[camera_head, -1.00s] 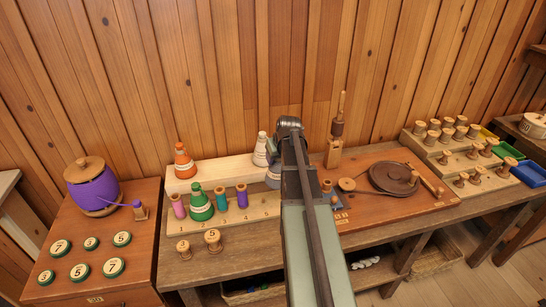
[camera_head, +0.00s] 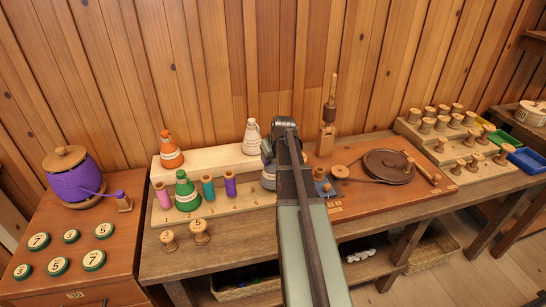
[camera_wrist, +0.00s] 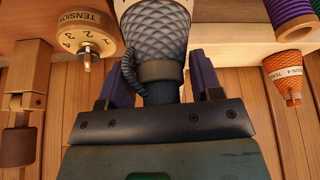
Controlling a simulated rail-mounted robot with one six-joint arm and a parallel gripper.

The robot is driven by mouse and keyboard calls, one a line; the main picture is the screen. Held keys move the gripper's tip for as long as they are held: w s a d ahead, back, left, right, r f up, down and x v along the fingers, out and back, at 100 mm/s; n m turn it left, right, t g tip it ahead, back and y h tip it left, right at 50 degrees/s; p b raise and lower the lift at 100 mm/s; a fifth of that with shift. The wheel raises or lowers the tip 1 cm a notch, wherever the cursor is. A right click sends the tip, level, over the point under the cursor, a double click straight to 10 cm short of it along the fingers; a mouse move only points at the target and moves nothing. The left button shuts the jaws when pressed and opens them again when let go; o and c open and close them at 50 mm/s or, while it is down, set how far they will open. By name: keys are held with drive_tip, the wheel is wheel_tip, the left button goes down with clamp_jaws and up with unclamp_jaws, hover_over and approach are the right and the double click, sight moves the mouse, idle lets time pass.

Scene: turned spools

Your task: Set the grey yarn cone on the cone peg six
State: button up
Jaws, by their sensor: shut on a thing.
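The grey yarn cone (camera_wrist: 156,35) has a cross-hatched body and a dark neck. In the wrist view, its narrow end lies between the two purple fingers of my gripper (camera_wrist: 160,85), which is shut on it. In the head view, a grey part of the cone (camera_head: 268,176) shows just left of my arm. The numbered wooden rack (camera_head: 235,203) stands below. Cone peg six is hidden, and I cannot tell whether the cone touches anything.
A green cone (camera_head: 187,192) and several small spools stand on the rack's front. An orange cone (camera_head: 171,152) and a white cone (camera_head: 251,138) stand on its raised back. A board with a dark disc (camera_head: 388,168) lies to the right.

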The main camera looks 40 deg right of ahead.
idle(0.3)
drive_tip(key=shift+f+b, duration=1.6)
idle(0.5)
drive_tip(key=o, duration=1.2)
drive_tip(key=shift+r, duration=0.1)
drive_tip(key=shift+o, duration=0.2)
drive_tip(key=p+v, duration=1)
drive_tip(key=v, duration=0.1)
drive_tip(key=shift+s, duration=0.1)
